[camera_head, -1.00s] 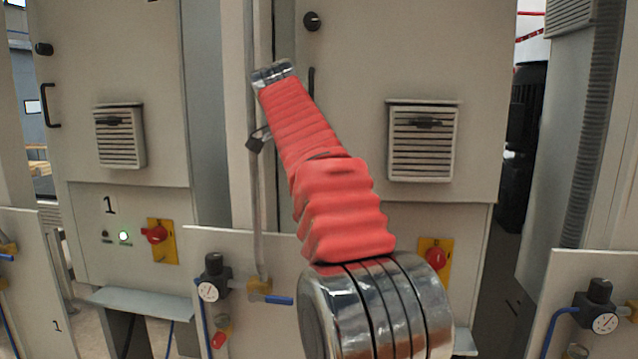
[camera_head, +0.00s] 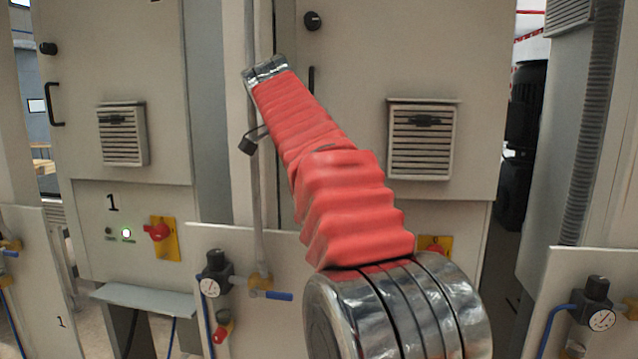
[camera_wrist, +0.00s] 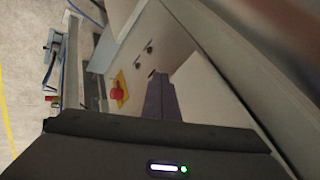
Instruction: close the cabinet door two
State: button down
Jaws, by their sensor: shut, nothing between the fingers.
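The upper door (camera_head: 440,60) of the right-hand cabinet has a black knob and a black handle (camera_head: 311,82) on its left side and a vent (camera_head: 422,140) on its face. It looks slightly ajar in the head view, with a dark strip along its left edge; how far is unclear. My red-sleeved arm covers its lower left part, and no number is readable there. In the wrist view my gripper (camera_wrist: 159,90) is shut and empty, beside a large pale panel edge (camera_wrist: 235,70); I cannot tell whether they touch. The head view does not show the fingers.
A vertical pipe (camera_head: 254,190) with a blue-handled valve (camera_head: 270,294) and a gauge (camera_head: 210,287) stand in front. A red switch (camera_wrist: 117,93) shows in the wrist view. Another grey unit (camera_head: 575,130) stands at right.

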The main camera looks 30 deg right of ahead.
jog(key=w+v, duration=0.1)
jog(key=v, duration=0.8)
jog(key=shift+a+r, duration=0.35)
jog(key=shift+a, duration=0.3)
jog(key=s+a+f+n+y, duration=0.2)
jog(key=s+a+f+n, duration=0.2)
jog(key=s+f, duration=0.5)
jog(key=s+a+f+n+t+y, duration=0.1)
jog(key=s+a+f+n+y, duration=0.1)
jog(key=s+a+f+n, duration=0.3)
jog(key=s+a+f+n+y, duration=0.2)
jog(key=s+a+f+n, duration=0.3)
jog(key=s+f+n, duration=0.6)
notch_tip(320, 180, down, 12)
jog(key=s, duration=0.3)
jog(key=shift+f+t, duration=0.25)
jog(key=shift+t, duration=0.05)
